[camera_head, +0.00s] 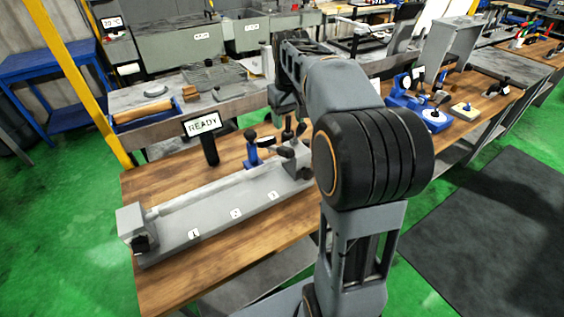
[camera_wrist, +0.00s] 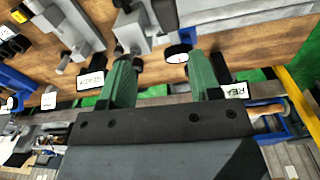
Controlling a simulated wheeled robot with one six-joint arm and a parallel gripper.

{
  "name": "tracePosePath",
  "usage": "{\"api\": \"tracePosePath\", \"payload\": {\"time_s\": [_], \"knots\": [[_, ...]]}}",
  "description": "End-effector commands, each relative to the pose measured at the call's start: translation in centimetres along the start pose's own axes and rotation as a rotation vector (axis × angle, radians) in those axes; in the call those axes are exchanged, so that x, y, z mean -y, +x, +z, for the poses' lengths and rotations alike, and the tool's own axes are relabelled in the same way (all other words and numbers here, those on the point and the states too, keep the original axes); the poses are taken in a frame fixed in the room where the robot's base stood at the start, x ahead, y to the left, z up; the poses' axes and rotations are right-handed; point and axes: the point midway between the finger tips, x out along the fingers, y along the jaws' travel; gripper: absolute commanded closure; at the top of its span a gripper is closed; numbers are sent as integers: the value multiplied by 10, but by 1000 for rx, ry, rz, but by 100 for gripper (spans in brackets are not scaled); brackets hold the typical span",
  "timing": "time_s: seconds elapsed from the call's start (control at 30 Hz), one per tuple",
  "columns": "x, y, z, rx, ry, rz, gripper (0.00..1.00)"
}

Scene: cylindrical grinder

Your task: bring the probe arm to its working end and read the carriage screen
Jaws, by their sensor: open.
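The cylindrical grinder (camera_head: 215,215) lies on the wooden bench, a long grey bed with a pale bar along it and labels 1, 2 and 3 on its front. A screen (camera_head: 203,124) on a black post behind it reads READY. A blue upright piece (camera_head: 252,156) with dark knobs stands behind the bed's right part; I cannot tell whether it is the probe arm. In the wrist view, my gripper (camera_wrist: 160,80) has its green fingers wide apart, with nothing held. Beyond them are a grey block (camera_wrist: 131,33) with black knobs and two screens, one reading READY (camera_wrist: 92,80), the other partly hidden (camera_wrist: 235,91).
A grey bench (camera_head: 170,100) with a tray and wooden roller is behind.

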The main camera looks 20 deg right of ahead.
Motion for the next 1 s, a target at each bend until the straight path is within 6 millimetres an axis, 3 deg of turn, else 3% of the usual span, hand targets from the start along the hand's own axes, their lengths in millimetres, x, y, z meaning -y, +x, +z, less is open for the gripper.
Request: {"api": "tracePosePath", "payload": {"time_s": [0.1,0.23,0.7,1.0], "knots": [[2,-20,2,15,-54,-4,43],[4,-12,9,49,-85,-15,43],[5,71,13,48,-88,-15,43],[6,108,14,46,-88,-14,43]]}}
